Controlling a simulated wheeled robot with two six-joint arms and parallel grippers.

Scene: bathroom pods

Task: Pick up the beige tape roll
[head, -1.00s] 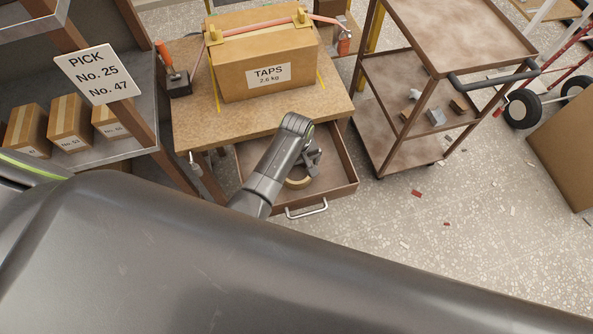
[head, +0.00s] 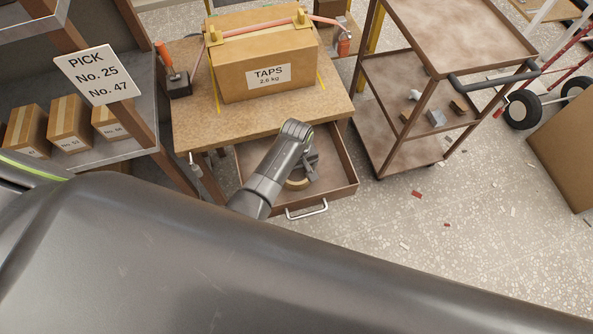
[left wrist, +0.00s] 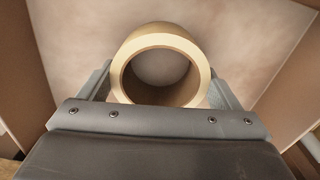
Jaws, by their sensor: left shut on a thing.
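The beige tape roll (left wrist: 160,42) is in the middle of the left wrist view, with its round opening facing the camera. My left gripper (left wrist: 160,85) is shut on it, with one finger on each side of the roll. In the head view, the tape roll (head: 298,184) shows only in part inside the open drawer (head: 343,187), below my left gripper (head: 306,172). My arm hides the rest of it. I cannot tell whether the roll touches the drawer floor. My right gripper is not in view.
The drawer sits under a wooden bench (head: 195,128) carrying a TAPS box (head: 268,75). A brown cart (head: 440,60) stands to the right. Shelves with cartons (head: 70,122) and a PICK sign (head: 97,74) are at the left. Floor in front of the cart is mostly clear.

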